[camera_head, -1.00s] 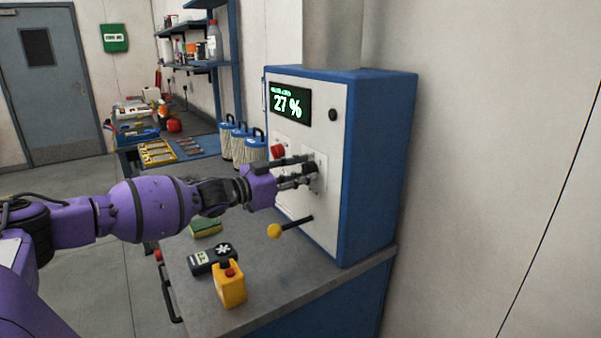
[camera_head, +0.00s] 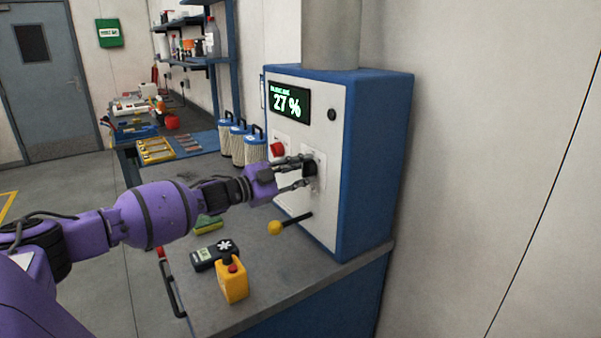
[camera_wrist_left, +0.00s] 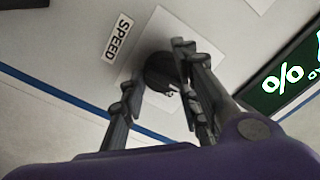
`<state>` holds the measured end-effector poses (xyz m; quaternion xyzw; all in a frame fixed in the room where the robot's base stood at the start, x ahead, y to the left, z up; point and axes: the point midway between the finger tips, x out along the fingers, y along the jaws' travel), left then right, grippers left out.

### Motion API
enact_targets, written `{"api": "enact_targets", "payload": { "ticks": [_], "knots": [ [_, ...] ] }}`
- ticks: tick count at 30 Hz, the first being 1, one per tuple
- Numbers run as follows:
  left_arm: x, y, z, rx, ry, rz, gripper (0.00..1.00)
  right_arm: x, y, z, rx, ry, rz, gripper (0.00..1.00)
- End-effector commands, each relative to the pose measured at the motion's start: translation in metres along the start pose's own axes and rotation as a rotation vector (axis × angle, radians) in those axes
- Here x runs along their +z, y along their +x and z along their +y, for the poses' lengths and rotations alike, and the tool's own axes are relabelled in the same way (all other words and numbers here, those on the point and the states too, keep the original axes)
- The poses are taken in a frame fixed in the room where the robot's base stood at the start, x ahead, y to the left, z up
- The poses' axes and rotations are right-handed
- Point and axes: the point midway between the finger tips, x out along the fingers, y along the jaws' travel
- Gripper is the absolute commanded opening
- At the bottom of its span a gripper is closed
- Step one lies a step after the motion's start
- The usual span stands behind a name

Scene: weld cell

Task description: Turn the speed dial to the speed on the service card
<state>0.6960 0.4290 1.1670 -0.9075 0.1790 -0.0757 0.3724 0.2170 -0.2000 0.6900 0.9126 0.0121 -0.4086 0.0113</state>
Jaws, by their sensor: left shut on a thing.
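The blue and white machine cabinet (camera_head: 375,160) stands on the bench with a lit display (camera_head: 289,101) reading 27 %. The black speed dial (camera_head: 311,169) sits on a pale plate on its white front. In the left wrist view the dial (camera_wrist_left: 160,73) is beside a SPEED label (camera_wrist_left: 118,37). My left gripper (camera_head: 304,173) has a finger on either side of the dial and is shut on it; the fingers hide part of it. I cannot make out a readable service card. My right gripper is not in view.
A red knob (camera_head: 278,149) is left of the dial, and a yellow-tipped lever (camera_head: 275,228) juts out below. A yellow box with a red button (camera_head: 231,283), a black meter (camera_head: 213,255) and a sponge (camera_head: 209,224) lie on the bench. Filters (camera_head: 239,143) stand behind.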

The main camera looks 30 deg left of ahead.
Motion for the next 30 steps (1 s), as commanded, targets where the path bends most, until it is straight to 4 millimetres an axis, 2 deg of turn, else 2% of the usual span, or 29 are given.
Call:
{"api": "enact_targets", "payload": {
  "ticks": [1,12,13,16,30],
  "knots": [
    [0.0032,-0.0002,0.0122,0.016,-0.002,0.001,0.04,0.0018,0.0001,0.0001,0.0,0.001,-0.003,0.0],
    [0.004,-0.0002,0.013,0.017,0.0,0.0,0.04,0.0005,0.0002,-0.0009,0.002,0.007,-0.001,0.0],
    [0.004,-0.0003,0.0131,0.017,0.0,0.0,0.32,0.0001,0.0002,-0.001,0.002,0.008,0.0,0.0],
    [0.0044,-0.0003,0.0123,0.016,-0.001,-0.001,0.43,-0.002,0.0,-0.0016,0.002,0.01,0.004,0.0],
    [0.0026,-0.0003,0.0049,0.006,0.003,-0.002,0.43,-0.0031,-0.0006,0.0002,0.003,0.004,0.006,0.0]
  ]
}}
